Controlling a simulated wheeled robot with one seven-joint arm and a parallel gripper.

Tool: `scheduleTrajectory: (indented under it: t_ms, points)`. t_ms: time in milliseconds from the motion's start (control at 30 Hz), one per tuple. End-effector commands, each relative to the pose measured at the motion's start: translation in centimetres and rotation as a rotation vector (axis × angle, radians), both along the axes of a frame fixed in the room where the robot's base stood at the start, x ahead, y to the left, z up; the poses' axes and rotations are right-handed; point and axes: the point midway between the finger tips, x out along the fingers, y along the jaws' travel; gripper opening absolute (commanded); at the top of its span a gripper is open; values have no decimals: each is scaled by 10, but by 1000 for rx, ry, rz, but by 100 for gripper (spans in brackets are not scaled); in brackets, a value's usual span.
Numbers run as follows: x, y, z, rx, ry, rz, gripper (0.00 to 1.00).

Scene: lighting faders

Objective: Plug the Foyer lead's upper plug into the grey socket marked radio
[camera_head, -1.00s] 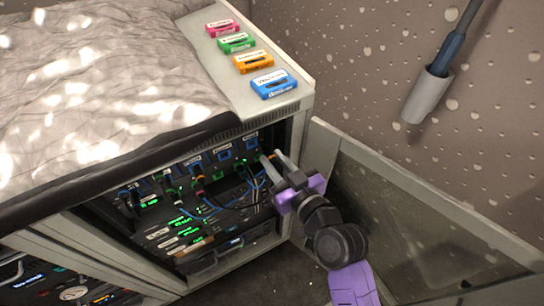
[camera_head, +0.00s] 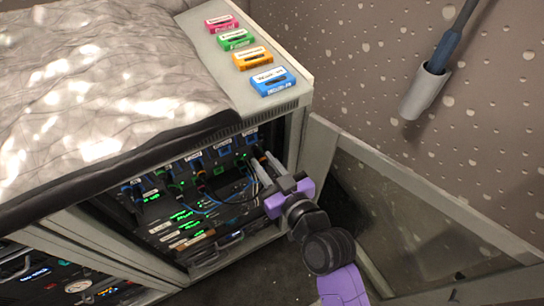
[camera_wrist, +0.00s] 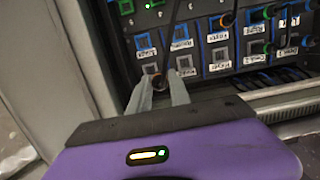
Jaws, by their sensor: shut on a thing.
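My gripper (camera_wrist: 162,88) is shut on a dark plug with an orange-brown ring (camera_wrist: 153,70), seen between the fingertips in the wrist view. A dark lead runs upward from it across the panel. The plug sits in front of a grey-framed socket (camera_wrist: 147,74); I cannot tell whether it touches or enters it. Another grey socket (camera_wrist: 187,72) is just right of the fingers. The small labels are too blurred to read surely, so I cannot pick out the one marked radio. In the head view my gripper (camera_head: 267,168) is at the right end of the rack opening.
The cabinet's side wall (camera_wrist: 75,45) stands close on the left in the wrist view. An open glazed door (camera_head: 400,200) is right of my arm. Several cassettes lie on top.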

Motion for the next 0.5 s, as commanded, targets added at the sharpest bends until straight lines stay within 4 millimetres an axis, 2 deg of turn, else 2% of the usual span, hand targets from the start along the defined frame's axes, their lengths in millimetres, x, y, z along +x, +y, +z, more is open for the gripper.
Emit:
scheduleTrajectory:
  t_ms: [500]
  points:
    - [-21,31,3,0,3,-1,0]
